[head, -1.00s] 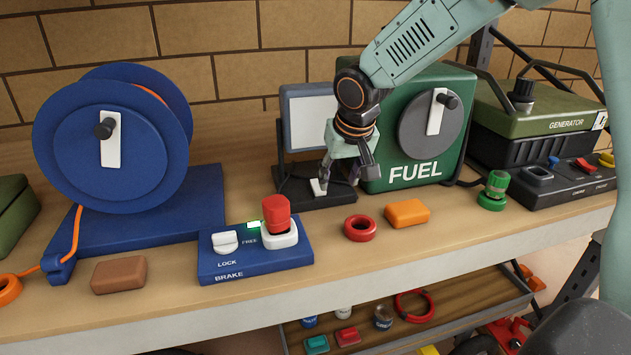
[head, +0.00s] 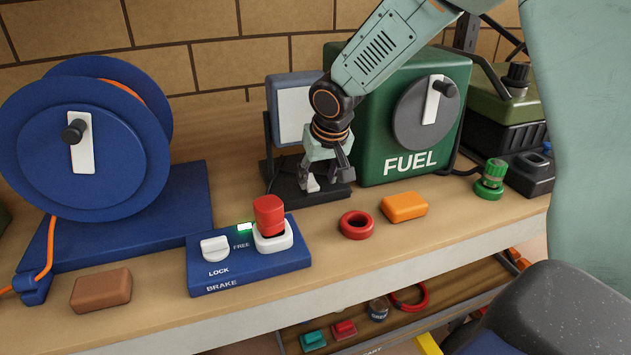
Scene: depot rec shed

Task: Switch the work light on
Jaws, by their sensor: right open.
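The work light (head: 294,115) stands at the back of the bench, a grey-framed panel with a pale face that shows no clear glow. Its black base (head: 283,185) lies in front of it. My right gripper (head: 327,184) is open over the right part of this base, fingers pointing down. The pale switch on the base is mostly hidden by the fingers, and I cannot tell whether they touch it. My left gripper is out of view.
The green fuel box (head: 385,130) stands close to the right of my gripper. In front lie a red ring (head: 357,225) and an orange block (head: 404,207). The blue brake box (head: 215,275) and blue reel (head: 90,150) are to the left.

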